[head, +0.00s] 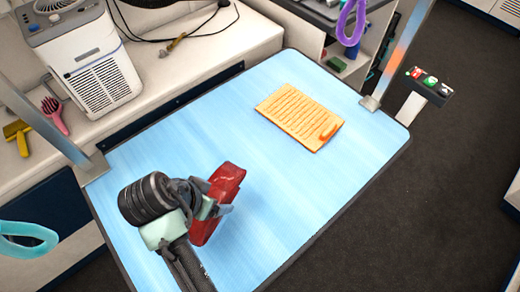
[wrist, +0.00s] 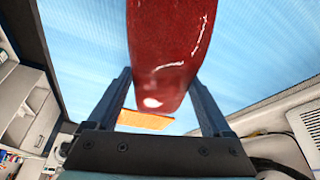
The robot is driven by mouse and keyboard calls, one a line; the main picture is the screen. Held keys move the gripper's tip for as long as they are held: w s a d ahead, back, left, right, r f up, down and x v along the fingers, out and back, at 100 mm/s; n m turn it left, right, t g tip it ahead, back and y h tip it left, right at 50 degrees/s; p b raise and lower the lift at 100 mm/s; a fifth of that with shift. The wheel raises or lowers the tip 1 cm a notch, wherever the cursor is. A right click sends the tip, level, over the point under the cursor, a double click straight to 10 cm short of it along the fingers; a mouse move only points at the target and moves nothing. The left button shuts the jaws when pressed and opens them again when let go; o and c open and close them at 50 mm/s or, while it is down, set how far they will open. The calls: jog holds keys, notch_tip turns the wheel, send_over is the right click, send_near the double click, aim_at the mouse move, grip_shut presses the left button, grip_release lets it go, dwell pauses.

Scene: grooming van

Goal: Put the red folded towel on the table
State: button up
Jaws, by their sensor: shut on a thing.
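My gripper (head: 222,210) is shut on the red folded towel (head: 219,190) over the near left part of the blue table (head: 260,210). The towel is tilted, and a shadow falls on the table beside it. In the wrist view the red towel (wrist: 170,50) is between the two fingers of my gripper (wrist: 163,90), with the blue table top behind it. I cannot tell from these views how far the towel is from the table surface.
An orange ribbed mat (head: 295,112) lies on the far right part of the table. Metal posts (head: 395,60) rise at the table's edges. A white machine (head: 88,65), a pink brush (head: 53,114) and a yellow tool (head: 18,134) are on the counter behind. The table's middle is clear.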

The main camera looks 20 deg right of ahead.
jog(key=r+m, duration=0.1)
jog(key=m, duration=0.1)
jog(key=a+r+m+g, duration=0.1)
jog(key=r+m, duration=0.1)
jog(key=shift+w+h, duration=0.2)
jog(key=shift+h, duration=0.2)
notch_tip(320, 180, down, 5)
jog(key=shift+f+b, duration=0.1)
jog(key=shift+b, duration=1.1)
jog(key=shift+f, duration=2.4)
jog(key=o, duration=1.2)
jog(key=shift+f, duration=0.1)
jog(key=shift+c, duration=0.2)
jog(key=p+v, duration=0.1)
jog(key=v, duration=0.4)
jog(key=p+v, duration=0.2)
jog(key=v, duration=0.3)
jog(key=shift+w+d+r, duration=0.1)
jog(key=shift+w+r, duration=0.1)
jog(key=shift+p+v, duration=1.05)
jog(key=shift+p, duration=0.05)
